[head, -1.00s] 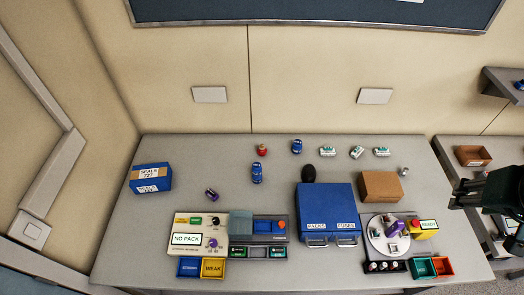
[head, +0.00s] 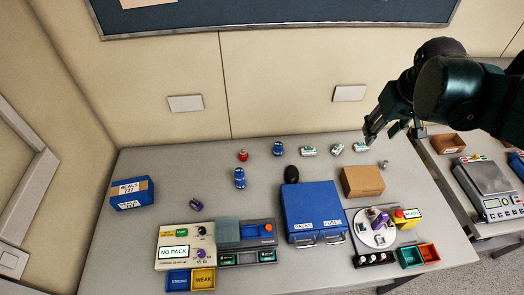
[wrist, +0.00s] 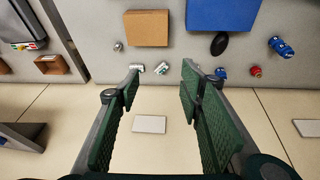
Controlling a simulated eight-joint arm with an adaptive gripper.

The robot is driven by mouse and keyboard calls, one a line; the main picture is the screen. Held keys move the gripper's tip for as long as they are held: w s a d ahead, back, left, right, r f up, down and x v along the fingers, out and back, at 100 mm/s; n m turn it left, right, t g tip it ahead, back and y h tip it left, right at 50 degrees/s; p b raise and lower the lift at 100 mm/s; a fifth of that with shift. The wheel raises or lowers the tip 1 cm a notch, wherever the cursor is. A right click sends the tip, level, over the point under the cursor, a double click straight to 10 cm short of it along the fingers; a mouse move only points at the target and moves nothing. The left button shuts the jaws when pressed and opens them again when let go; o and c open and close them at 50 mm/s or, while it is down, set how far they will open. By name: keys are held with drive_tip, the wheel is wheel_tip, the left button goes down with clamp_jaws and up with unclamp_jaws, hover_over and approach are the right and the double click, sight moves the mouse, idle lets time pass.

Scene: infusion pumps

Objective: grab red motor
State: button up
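The red motor (head: 243,155) is a small red cylinder standing on the table's back part, left of a blue motor (head: 278,148). In the wrist view the red motor (wrist: 256,71) shows small, right of my gripper's fingers and beside a blue motor (wrist: 281,47). My gripper (head: 388,128) is above the back right of the table, well to the right of the red motor. In the wrist view my gripper (wrist: 160,84) has its green-padded fingers wide apart with nothing held between them.
A blue case (head: 315,213), a cardboard box (head: 362,182), a black rounded object (head: 291,174) and several white-green parts (head: 309,151) lie between my gripper and the left side. Another blue motor (head: 240,179) stands in front of the red one. A blue seals box (head: 132,193) is at left.

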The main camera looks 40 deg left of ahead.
drive_tip(key=w+a+f+n+g, duration=0.1)
drive_tip(key=a+f, duration=0.1)
drive_tip(key=a, duration=0.5)
drive_tip(key=w+a+f+n, duration=0.1)
drive_tip(key=a+f, duration=0.2)
drive_tip(key=a, duration=0.3)
drive_tip(key=n+g+h, duration=0.2)
drive_tip(key=n, duration=0.5)
hover_over(243, 150)
wheel_tip(243, 150, down, 22)
drive_tip(key=shift+a+f, duration=0.1)
drive_tip(key=shift+f, duration=0.15)
drive_tip(key=shift+s+a+f, duration=0.1)
drive_tip(key=shift+s, duration=0.05)
drive_tip(key=shift+f, duration=1.3)
drive_tip(key=shift+d+f, duration=0.15)
drive_tip(key=shift+f, duration=1.15)
drive_tip(key=shift+d+f, duration=0.1)
drive_tip(key=shift+f, duration=1.2)
